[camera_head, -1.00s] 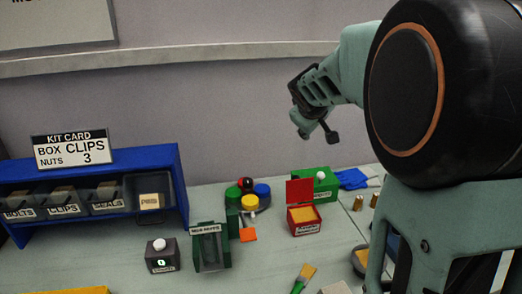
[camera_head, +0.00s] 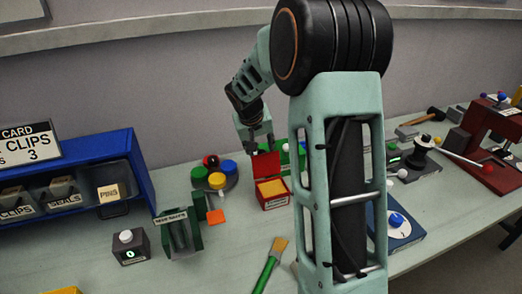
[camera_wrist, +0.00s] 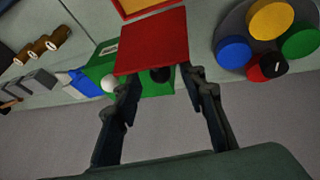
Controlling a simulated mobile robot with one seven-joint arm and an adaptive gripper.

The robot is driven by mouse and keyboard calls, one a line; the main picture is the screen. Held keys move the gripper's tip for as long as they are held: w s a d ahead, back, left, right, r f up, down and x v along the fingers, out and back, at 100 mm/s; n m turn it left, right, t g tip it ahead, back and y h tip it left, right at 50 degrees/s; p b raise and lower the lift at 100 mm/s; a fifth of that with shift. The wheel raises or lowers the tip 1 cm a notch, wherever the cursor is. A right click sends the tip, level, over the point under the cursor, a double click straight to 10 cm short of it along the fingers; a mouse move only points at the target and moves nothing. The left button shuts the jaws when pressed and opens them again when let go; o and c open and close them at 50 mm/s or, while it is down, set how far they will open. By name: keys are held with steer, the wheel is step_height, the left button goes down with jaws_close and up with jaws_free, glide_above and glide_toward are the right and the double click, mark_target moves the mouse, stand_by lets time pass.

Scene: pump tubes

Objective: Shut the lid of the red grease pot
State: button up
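The red grease pot (camera_head: 274,200) stands on the bench with yellow grease inside and a label on its front. Its red lid (camera_head: 266,165) stands up open at the back of the pot. My gripper (camera_head: 256,148) is just above and behind the lid in the head view. In the wrist view my gripper (camera_wrist: 163,76) is open, with two dark fingers apart and nothing between them. The lid (camera_wrist: 152,42) lies just beyond the fingertips there, and only an edge of the pot (camera_wrist: 145,10) shows at the top. I cannot tell whether a finger touches the lid.
A green box (camera_wrist: 104,65) with a white knob is right behind the lid. A round holder (camera_head: 229,177) with coloured caps stands to the pot's left. A green-handled brush (camera_head: 268,266) lies in front. A blue rack (camera_head: 140,170) stands at the left.

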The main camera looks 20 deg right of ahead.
steer(key=shift+x, duration=0.95)
jaws_close()
